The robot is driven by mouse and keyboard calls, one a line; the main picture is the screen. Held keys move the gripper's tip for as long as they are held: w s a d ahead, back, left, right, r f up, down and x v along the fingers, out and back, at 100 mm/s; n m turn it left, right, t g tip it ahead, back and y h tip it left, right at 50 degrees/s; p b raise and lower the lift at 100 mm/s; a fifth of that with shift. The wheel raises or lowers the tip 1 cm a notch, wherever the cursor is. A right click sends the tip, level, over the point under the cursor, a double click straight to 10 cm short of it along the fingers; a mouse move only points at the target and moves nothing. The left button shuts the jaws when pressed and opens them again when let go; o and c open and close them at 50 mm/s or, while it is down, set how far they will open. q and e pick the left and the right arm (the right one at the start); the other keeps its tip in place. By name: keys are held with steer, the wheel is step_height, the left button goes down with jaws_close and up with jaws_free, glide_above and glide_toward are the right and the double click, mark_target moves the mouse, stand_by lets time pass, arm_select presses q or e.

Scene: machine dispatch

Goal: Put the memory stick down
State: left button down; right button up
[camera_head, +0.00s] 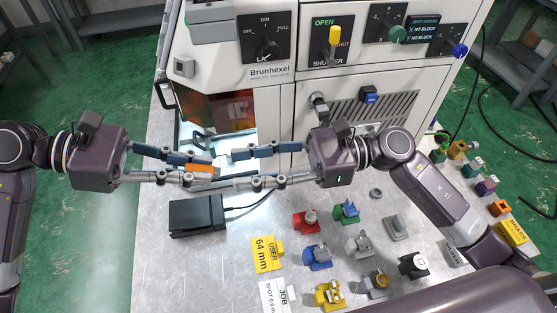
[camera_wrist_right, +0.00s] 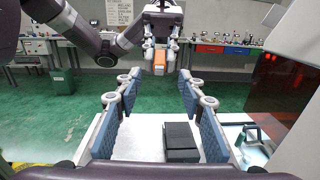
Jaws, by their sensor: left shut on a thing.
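The orange memory stick (camera_head: 201,171) is between the fingers of my left gripper (camera_head: 198,168), above the table. It also shows in the right wrist view (camera_wrist_right: 160,60), upright in the picture between the left gripper's fingertips. My left gripper is shut on it. My right gripper (camera_head: 244,169) faces the left one from the right. In the right wrist view its fingers (camera_wrist_right: 160,112) are wide apart with nothing between them. A black box (camera_head: 197,216) with a cable lies on the table below the left gripper; it also shows in the right wrist view (camera_wrist_right: 182,139).
A yellow "USER 64 mm" card (camera_head: 266,257) and a white "JOB" card (camera_head: 272,296) lie near several small coloured fixtures. The metal table (camera_head: 165,270) is bare at front left.

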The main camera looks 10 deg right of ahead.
steer(key=shift+w+a, duration=0.1)
steer(key=shift+a, duration=1.6)
jaws_close()
arm_select(q)
steer(key=c, duration=1.8)
jaws_free()
steer(key=shift+d, duration=0.1)
